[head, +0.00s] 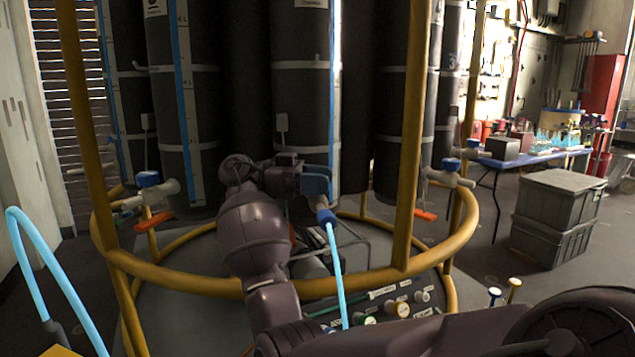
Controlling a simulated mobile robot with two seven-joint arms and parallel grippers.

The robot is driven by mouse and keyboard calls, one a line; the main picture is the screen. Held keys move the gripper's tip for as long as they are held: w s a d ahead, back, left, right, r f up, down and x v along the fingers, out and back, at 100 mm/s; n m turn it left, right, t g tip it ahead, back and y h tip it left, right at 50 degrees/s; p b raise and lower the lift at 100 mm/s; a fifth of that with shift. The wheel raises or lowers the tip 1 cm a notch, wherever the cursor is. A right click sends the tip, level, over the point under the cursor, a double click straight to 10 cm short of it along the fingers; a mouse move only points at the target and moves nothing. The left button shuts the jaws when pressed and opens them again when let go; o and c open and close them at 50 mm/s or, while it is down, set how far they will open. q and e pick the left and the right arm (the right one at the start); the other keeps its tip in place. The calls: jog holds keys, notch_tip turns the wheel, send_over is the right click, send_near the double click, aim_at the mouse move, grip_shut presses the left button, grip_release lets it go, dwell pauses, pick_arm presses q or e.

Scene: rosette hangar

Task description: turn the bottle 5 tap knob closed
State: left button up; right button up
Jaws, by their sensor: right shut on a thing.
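My right arm reaches in from the lower right and curls up in front of the middle dark bottle (300,100). My right gripper (318,186) is at that bottle's lower end, shut on the tap knob there. The fingers hide most of this knob and its tap, so its angle cannot be told. A blue collar with a light blue hose (338,275) hangs just below the gripper. The bottle's number is not readable. My left gripper is not in view.
Taps with blue knobs stand at left (148,179) and right (451,164). Labelled knobs (400,309) sit on a low panel. Grey crates (555,210) stand at right.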

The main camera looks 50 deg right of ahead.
jog(key=o, duration=0.9)
jog(key=shift+w, duration=0.1)
jog(key=b+v, duration=0.4)
jog(key=v, duration=0.6)
jog(key=shift+w+a, duration=0.25)
